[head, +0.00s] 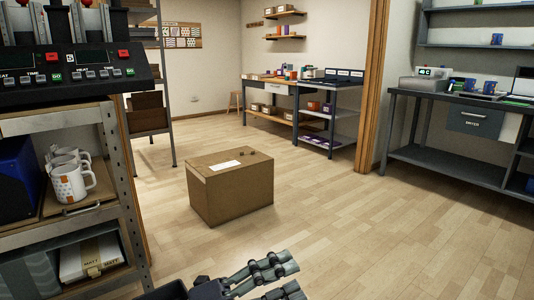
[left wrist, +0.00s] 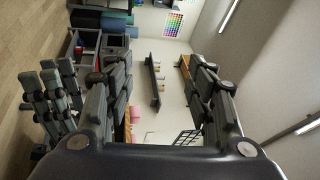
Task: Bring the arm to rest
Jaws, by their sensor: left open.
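My left gripper (head: 286,274) reaches in at the bottom middle of the head view, low in front of the cardboard box (head: 230,190). Its fingers are spread apart. In the left wrist view its two fingers (left wrist: 156,68) stand well apart with nothing between them. More grey finger links, which look like my right gripper (left wrist: 50,92), show at the left edge of the left wrist view. How far they are apart is not clear.
A metal shelf unit (head: 112,160) with white mugs (head: 70,178) and a mug press (head: 80,70) stands close at the left. A grey bench (head: 440,160) stands at the right, a workbench (head: 300,90) at the back.

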